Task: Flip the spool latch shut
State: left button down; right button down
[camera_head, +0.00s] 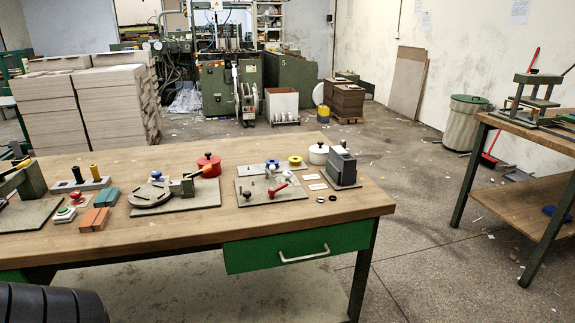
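A grey plate fixture (258,200) lies on the wooden bench, right of its middle. It carries a small red-handled lever (278,190), a black knob (247,196) and a pale metal part. The lever lies tilted, its red end up to the right. This may be the spool latch, but it is too small to tell, and so is whether it is open or shut. Behind it stand a blue-topped piece (272,165) and a yellow spool-like piece (295,161). Neither gripper is in view.
The bench (210,222) also bears a dark grey block (342,166), white pot (318,153), red pot (208,164), a curved-plate fixture (152,196) and coloured blocks (94,219). The front strip is mostly clear.

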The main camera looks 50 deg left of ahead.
aim_at(272, 168)
jog(key=i, duration=4.1)
jog(key=u, duration=3.5)
